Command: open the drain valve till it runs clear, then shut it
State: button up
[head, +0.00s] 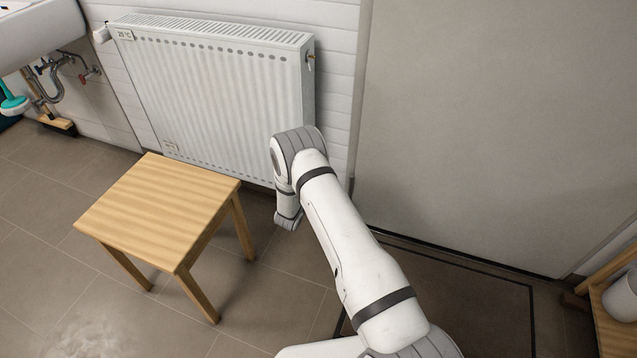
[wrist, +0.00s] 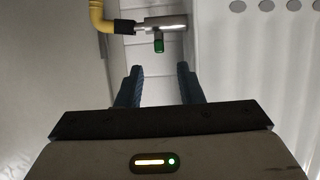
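In the wrist view a metal valve (wrist: 160,24) sits level near the top, between a yellow hose and the radiator side. A small green handle (wrist: 158,45) hangs down from it. I take this to be the drain valve; no water shows. My gripper (wrist: 161,75) is open and empty, with its two dark blue fingers pointing toward the valve. The green handle lies just beyond the gap between the fingertips, apart from them. In the head view the gripper and this valve are not seen; my arm reaches down beside the radiator.
The yellow hose (wrist: 97,14) joins the valve through a black collar. The white radiator (head: 210,95) hangs on the wall. A wooden stool (head: 160,205) stands in front of it. A grey door (head: 490,120) is at right. Sink pipes with a red handle (head: 84,79) are far left.

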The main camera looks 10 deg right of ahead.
jog(key=b+x, duration=0.2)
jog(key=x, duration=0.4)
jog(key=shift+w+f, duration=0.15)
jog(key=shift+d, duration=0.1)
grip_shut()
